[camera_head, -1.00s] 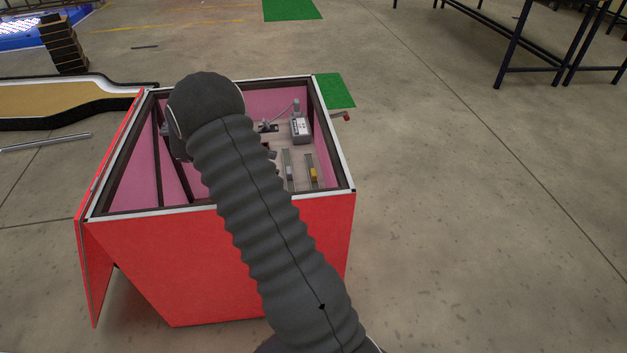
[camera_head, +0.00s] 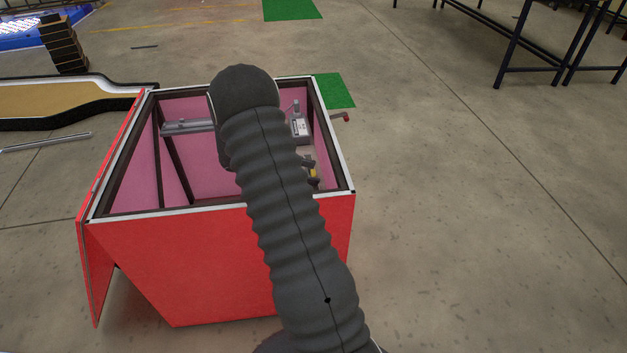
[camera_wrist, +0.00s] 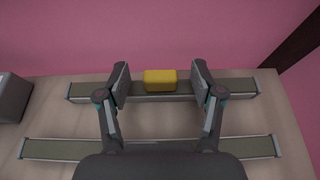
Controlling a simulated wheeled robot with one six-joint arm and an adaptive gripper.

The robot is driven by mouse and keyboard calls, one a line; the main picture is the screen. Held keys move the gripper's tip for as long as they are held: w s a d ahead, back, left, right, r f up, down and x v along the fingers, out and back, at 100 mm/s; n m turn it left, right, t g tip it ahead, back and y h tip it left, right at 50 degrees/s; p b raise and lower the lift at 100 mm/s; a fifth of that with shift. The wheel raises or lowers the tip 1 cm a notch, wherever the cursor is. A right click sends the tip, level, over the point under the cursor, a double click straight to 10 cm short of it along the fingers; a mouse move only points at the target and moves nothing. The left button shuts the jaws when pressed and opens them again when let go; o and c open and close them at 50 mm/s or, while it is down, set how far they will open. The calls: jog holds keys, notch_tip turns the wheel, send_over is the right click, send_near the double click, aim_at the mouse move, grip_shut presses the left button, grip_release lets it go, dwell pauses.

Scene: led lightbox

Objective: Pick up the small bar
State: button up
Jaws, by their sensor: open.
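The small bar is a short yellow block (camera_wrist: 160,80) lying on the far rail in the wrist view, close to a pink wall. My gripper (camera_wrist: 161,84) is open, with one finger left of the block and one right of it, and gaps show on both sides. In the head view the yellow block (camera_head: 312,172) shows partly between the dark fingers of my gripper (camera_head: 310,172). My arm hides much of the box's inside there.
The rails lie inside an open red box with a white rim (camera_head: 345,150). A near rail (camera_wrist: 60,149) runs parallel to the far rail (camera_wrist: 235,87). A grey block (camera_wrist: 12,98) is at the left in the wrist view. A grey device (camera_head: 300,127) stands at the back right.

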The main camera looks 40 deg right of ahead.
aim_at(312, 172)
jog(key=shift+s+d+f, duration=0.2)
jog(key=shift+d, duration=0.15)
grip_shut()
jog(key=shift+r, duration=0.15)
notch_tip(312, 172, up, 18)
dwell(0.6)
jog(key=c, duration=1)
grip_release()
grip_shut()
